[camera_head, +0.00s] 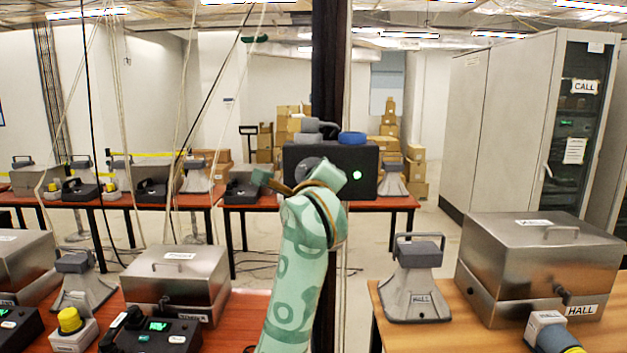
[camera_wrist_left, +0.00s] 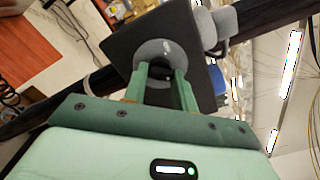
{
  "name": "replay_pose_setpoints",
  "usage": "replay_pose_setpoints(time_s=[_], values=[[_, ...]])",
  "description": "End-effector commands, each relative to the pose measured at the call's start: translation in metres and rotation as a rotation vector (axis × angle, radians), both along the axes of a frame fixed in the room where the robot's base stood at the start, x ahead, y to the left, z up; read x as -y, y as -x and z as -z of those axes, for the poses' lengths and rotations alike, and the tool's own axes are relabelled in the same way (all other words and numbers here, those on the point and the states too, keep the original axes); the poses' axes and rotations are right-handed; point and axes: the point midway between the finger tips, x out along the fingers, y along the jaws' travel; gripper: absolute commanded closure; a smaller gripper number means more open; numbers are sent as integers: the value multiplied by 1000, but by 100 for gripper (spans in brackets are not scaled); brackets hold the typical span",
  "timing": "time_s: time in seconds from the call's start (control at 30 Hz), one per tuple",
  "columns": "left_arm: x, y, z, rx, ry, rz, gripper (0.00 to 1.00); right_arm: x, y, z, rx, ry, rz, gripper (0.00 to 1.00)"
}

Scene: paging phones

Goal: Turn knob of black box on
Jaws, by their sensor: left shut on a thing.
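The black box (camera_head: 362,158) is mounted on the dark column at head height, with a lit green light (camera_head: 357,175) on its front right. Its round grey knob (camera_head: 309,164) is on the front left, partly hidden by my left gripper (camera_head: 305,180). In the left wrist view the black box (camera_wrist_left: 120,45) is tilted and the grey knob (camera_wrist_left: 153,48) is straight ahead. My left gripper (camera_wrist_left: 160,76) has its two green fingers shut on the knob's middle part. The knob's exact marking cannot be read. My right gripper is in neither view.
A grey handle-like part (camera_head: 316,126) and a blue ring (camera_head: 352,138) are on top of the box. Below are red-brown tables with phones and metal boxes (camera_head: 178,277), and a wooden table (camera_head: 440,335) at right. White cords hang at left.

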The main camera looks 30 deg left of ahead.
Motion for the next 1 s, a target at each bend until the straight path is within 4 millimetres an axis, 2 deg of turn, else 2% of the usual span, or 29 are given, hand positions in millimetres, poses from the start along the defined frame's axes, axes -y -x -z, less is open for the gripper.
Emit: replay_pose_setpoints(time_s=[0.3, 0.8, 0.83, 0.9, 1.0], values=[[0, -1, 3, -60, -84, 3, 96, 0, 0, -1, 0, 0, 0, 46], [0, -1, 4, -71, -98, 3, 96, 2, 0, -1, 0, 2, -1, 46], [1, -1, 4, -71, -98, 3, 67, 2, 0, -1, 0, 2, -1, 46], [0, -1, 4, -70, -99, 2, 51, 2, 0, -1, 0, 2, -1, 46], [0, -1, 3, -67, -99, 2, 51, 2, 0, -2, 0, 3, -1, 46]])
